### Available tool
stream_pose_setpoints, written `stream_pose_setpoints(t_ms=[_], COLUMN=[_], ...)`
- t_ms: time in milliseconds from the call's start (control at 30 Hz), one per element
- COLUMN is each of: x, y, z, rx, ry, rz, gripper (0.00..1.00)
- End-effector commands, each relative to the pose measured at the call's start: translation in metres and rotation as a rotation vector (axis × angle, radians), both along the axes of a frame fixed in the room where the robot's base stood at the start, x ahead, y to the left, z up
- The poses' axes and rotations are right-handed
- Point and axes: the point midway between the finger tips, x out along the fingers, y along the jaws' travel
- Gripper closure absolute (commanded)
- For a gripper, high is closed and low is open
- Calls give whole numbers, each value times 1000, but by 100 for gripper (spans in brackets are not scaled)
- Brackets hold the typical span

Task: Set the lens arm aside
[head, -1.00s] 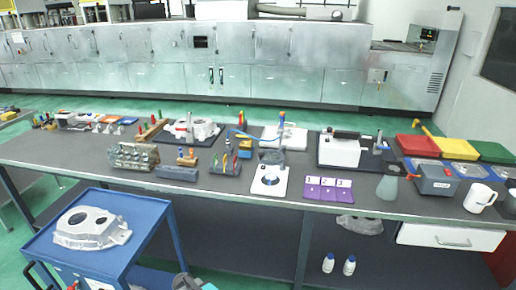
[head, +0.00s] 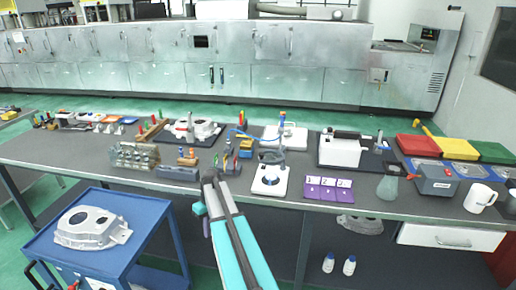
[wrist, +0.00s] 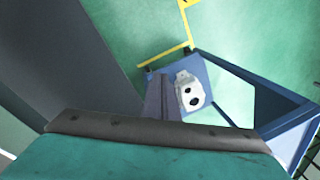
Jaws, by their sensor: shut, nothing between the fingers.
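What looks like the lens arm (head: 272,157) is a grey round piece on a thin upright post, over a white plate with a dark-ringed disc (head: 269,180) near the bench's front edge in the head view. Its exact joint is too small to tell. My gripper (head: 206,229) hangs down in front of the bench, left of the lens arm and well apart from it. In the wrist view my gripper (wrist: 163,98) is shut and empty, pointing down towards the floor and cart. The lens arm does not show there.
A blue cart (head: 150,215) with a grey casting (head: 92,228) stands front left; the casting also shows in the wrist view (wrist: 189,92).

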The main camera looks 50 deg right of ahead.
Motion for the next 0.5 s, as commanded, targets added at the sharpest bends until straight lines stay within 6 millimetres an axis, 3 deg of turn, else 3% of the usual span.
stream_pose_setpoints(t_ms=[33,200,500], x=[9,22,27], y=[-18,-68,-155], z=[17,74,181], rx=[-4,-16,-53], ry=[-22,-85,-190], rz=[-4,1,12], gripper=[100,100,100])
